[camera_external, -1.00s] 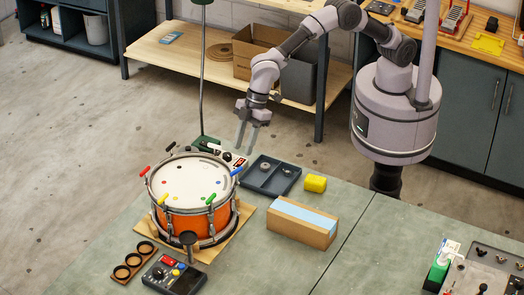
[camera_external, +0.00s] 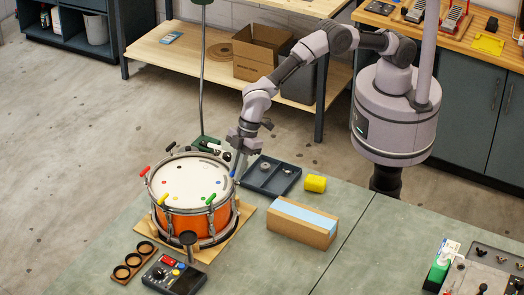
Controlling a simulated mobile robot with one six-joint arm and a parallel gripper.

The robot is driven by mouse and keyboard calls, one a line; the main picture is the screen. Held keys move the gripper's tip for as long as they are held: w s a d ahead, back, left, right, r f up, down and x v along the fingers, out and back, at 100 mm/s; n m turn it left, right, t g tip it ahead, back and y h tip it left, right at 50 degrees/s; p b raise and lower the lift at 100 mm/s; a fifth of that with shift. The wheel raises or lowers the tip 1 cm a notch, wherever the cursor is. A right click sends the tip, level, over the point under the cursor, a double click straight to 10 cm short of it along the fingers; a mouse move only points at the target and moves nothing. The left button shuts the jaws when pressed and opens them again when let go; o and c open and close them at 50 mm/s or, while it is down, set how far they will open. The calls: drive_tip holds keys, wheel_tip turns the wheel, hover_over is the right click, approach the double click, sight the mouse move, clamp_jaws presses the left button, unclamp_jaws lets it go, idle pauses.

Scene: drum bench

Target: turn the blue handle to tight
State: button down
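The orange drum (camera_external: 190,222) with a white head stands on a board on the bench. Several coloured handles sit around its rim. The blue handle (camera_external: 233,172) is at the right side of the rim and is mostly hidden behind my fingers; only a bit of blue shows. My gripper (camera_external: 237,169) points down at the blue handle, with its fingertips at or very near it. I cannot tell whether the fingers touch it or are closed on it. The handle's angle cannot be made out.
A dark tray (camera_external: 267,177) with small round parts lies right of my gripper. A dark control box (camera_external: 174,276) and a ring holder (camera_external: 126,268) lie in front of the drum.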

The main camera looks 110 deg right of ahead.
drive_tip(key=shift+m, duration=0.4)
drive_tip(key=m+b, duration=0.1)
drive_tip(key=m, duration=0.1)
drive_tip(key=m+h+b, duration=0.1)
drive_tip(key=m, duration=0.1)
drive_tip(key=shift+f+t+h, duration=0.1)
drive_tip(key=shift+t+h, duration=0.2)
drive_tip(key=shift+t, duration=0.1)
drive_tip(key=m+h+b, duration=0.1)
drive_tip(key=m, duration=0.3)
drive_tip(key=shift+h, duration=0.4)
drive_tip(key=m, duration=0.1)
drive_tip(key=m+p, duration=0.1)
drive_tip(key=shift+r+m+g+h, duration=0.25)
drive_tip(key=shift+m+g+h, duration=0.05)
drive_tip(key=shift+m+h, duration=0.1)
drive_tip(key=shift+m+h+p, duration=0.4)
drive_tip(key=shift+m+p, duration=0.7)
drive_tip(key=shift+p, duration=0.05)
drive_tip(key=shift+f+m+g, duration=0.1)
drive_tip(key=shift+m+g, duration=0.2)
drive_tip(key=c, duration=1.5)
unclamp_jaws()
